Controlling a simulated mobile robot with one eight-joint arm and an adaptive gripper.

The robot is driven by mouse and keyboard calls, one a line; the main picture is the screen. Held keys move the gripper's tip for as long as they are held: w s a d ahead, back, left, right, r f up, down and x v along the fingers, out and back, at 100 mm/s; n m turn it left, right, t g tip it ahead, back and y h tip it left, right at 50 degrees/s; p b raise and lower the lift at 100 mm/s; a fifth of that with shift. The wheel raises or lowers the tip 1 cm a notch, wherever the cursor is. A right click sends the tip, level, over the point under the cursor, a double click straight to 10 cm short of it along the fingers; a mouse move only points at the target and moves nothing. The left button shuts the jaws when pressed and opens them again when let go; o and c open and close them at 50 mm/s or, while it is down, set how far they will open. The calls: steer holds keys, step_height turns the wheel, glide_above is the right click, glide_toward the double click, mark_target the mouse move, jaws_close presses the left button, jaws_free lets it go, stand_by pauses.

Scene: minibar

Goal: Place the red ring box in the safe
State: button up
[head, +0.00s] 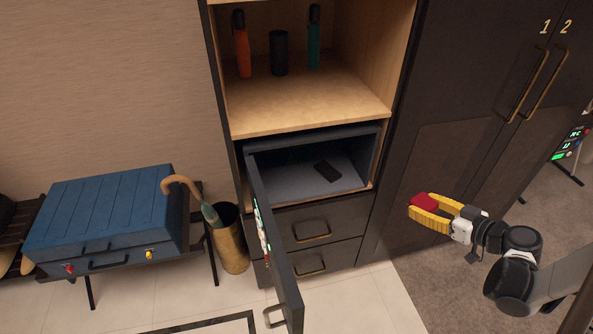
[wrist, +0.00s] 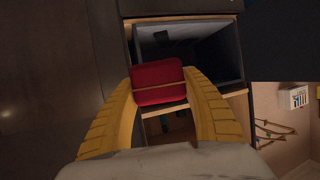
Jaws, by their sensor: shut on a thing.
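The red ring box (head: 425,200) is held between the yellow fingers of my gripper (head: 428,212), in front of the dark wardrobe doors and to the right of the safe. In the wrist view the red ring box (wrist: 158,82) sits between the two fingertips, with a thin lighter line across it. My gripper (wrist: 160,95) is shut on it. The safe (head: 300,180) is in the cabinet below the wooden shelf, with its door (head: 275,240) swung wide open toward the front. A dark phone-like object (head: 327,171) lies on its floor. The safe's opening (wrist: 190,50) shows beyond the box in the wrist view.
Bottles (head: 242,45) stand on the shelf (head: 300,108) above the safe. Drawers (head: 312,231) lie below it. The open door juts out at the left of the opening. A blue suitcase (head: 105,215) and an umbrella stand (head: 231,240) are further left. Wardrobe doors (head: 450,110) stand right.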

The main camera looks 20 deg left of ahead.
steer(key=w+a+f+m+t+h+b, duration=0.1)
steer(key=w+a+f+m, duration=0.1)
steer(key=w+a+f, duration=0.55)
steer(key=m+t+h+b, duration=0.1)
steer(key=t+h+b, duration=0.1)
steer(key=b, duration=0.5)
glide_above(288, 180)
step_height(288, 180, down, 5)
steer(key=shift+w+d+r, duration=0.1)
steer(key=shift+d, duration=0.05)
steer(key=shift+a, duration=0.2)
steer(key=shift+m, duration=0.3)
step_height(288, 180, down, 4)
steer(key=b, duration=0.2)
steer(key=shift+f+b, duration=0.2)
steer(key=shift+b, duration=0.2)
steer(key=shift+r, duration=0.15)
